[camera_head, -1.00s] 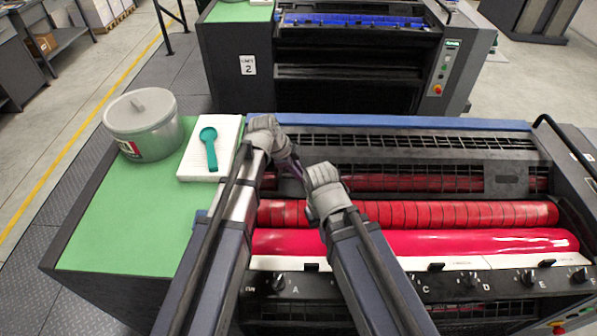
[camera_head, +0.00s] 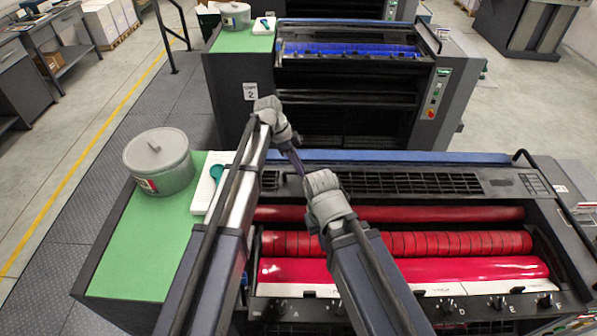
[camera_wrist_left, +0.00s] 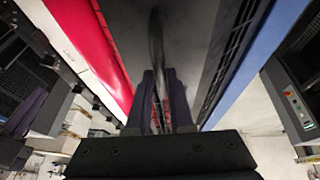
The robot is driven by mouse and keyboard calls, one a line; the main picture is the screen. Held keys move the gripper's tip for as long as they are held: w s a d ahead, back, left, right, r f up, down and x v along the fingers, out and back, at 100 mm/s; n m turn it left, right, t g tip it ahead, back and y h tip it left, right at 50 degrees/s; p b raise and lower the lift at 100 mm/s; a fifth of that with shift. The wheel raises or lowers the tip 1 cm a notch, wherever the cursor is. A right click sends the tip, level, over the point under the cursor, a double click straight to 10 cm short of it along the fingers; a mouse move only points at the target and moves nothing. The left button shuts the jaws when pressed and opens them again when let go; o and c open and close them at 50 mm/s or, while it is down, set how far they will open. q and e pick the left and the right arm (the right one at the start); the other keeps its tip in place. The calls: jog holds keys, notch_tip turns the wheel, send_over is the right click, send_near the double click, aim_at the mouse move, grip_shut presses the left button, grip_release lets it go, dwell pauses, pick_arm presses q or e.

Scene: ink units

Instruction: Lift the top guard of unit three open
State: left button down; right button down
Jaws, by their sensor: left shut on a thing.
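The near ink unit (camera_head: 530,207) shows red rollers under its dark top guard (camera_head: 420,183), a slotted panel along the back with a blue strip behind it. The guard is raised off the rear red roller (camera_head: 400,213), which lies bare. My left gripper (camera_head: 298,166) is at the guard's left part, and its jaws are small and partly covered by my arms. In the left wrist view its dark fingers (camera_wrist_left: 160,105) are shut on a thin dark edge or handle of the guard, beside the grey panel. My right arm reaches over the rollers; its jaws cannot be made out.
A grey ink can (camera_head: 160,165) and a teal scoop (camera_head: 217,172) on a white pad (camera_head: 203,197) stand on the green side top (camera_head: 140,245). Unit 2 (camera_head: 228,110), with blue rollers, stands behind. A knob row (camera_head: 450,307) lines the front edge.

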pick_arm(q)
jog(key=shift+w+r+p, duration=0.35)
jog(key=shift+w+r, duration=0.15)
jog(key=shift+w, duration=0.3)
jog(key=shift+w+r+p, duration=0.35)
jog(key=shift+w+r, duration=0.15)
jog(key=shift+w, duration=0.3)
jog(key=c, duration=1.1)
grip_release()
jog(key=shift+w+f, duration=0.1)
jog(key=shift+c, duration=0.2)
jog(key=o, duration=0.3)
jog(key=shift+w+f, duration=0.15)
jog(key=shift+w, duration=0.1)
jog(key=shift+o, duration=0.2)
jog(key=shift+s, duration=0.2)
jog(key=shift+r, duration=0.2)
jog(key=p+v, duration=0.7)
jog(key=shift+r, duration=0.3)
